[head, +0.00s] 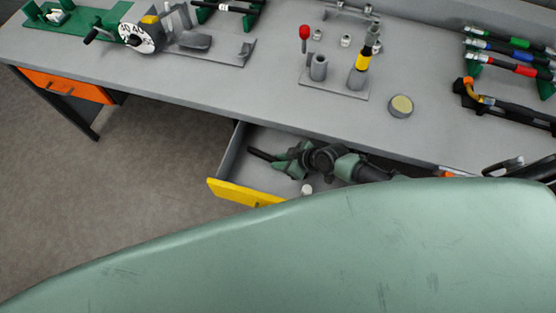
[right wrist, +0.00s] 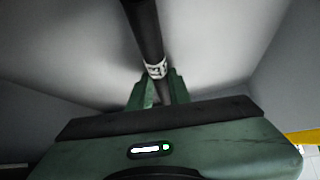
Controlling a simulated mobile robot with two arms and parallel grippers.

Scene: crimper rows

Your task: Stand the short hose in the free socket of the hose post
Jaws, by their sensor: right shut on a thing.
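The short hose (right wrist: 145,30) is black with a white printed band. In the head view its dark end (head: 262,155) sticks out to the left of my right gripper (head: 288,157), inside the open drawer. That gripper is shut on the hose; its fingers also show in the right wrist view (right wrist: 158,92). The hose post (head: 340,90) stands on the bench, a grey plate with a red-knobbed rod. Its left socket (head: 318,67) looks empty. A hose with a yellow band (head: 362,60) stands in its right socket. My left gripper is not in view.
The yellow-fronted drawer (head: 232,194) is open below the bench edge, with a small pale fitting (head: 307,189) in it. A round tin (head: 400,106) stands right of the post. Racked hoses (head: 505,58) lie at the right. A dial device (head: 141,38) stands at the left.

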